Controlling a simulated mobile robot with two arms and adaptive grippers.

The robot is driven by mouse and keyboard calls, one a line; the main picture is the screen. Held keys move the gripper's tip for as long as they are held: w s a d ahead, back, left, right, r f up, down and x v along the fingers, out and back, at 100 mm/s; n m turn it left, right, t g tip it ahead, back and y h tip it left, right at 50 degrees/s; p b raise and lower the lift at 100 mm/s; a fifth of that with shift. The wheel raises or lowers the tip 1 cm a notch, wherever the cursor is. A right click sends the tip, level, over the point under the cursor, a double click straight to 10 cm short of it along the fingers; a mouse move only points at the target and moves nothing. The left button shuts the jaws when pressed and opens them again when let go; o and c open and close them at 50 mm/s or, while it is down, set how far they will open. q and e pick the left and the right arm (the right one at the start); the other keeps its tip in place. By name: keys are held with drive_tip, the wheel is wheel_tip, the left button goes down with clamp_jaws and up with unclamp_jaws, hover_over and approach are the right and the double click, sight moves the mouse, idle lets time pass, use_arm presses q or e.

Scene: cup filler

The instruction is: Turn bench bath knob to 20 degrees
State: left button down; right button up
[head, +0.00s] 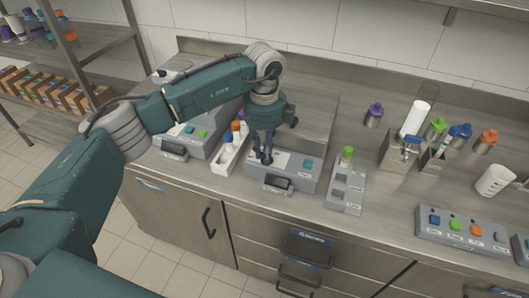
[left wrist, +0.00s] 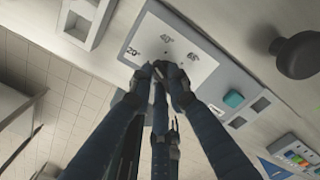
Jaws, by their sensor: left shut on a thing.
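The bench bath (head: 310,178) is a grey box on the counter with a white dial plate and a teal button (head: 309,163). In the left wrist view its white dial plate (left wrist: 150,40) shows the marks 20, 40 and 60 degrees, and the teal button (left wrist: 233,99) is to the right. My left gripper (head: 267,160) points down onto the dial plate. In the left wrist view its fingertips (left wrist: 160,72) are close together at the plate's edge, shut on the knob, which the fingers hide. The knob's pointer cannot be seen. My right gripper is not in view.
A white rack (head: 232,150) with bottles stands close left of the bath. A grey holder (head: 345,188) with a green-capped tube is to the right. A row-button panel (head: 463,233) and several capped bottles stand farther right. Bare counter (head: 392,205) lies between.

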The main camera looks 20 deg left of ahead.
use_arm(q)
drive_tip(key=n, duration=0.4)
drive_tip(key=shift+r+n, duration=0.1)
drive_tip(key=shift+n, duration=0.3)
idle(0.4)
drive_tip(key=c, duration=1.7)
unclamp_jaws()
drive_tip(key=shift+s, duration=0.1)
drive_tip(key=shift+o, duration=0.2)
drive_tip(key=shift+d, duration=0.1)
wheel_tip(320, 180, up, 12)
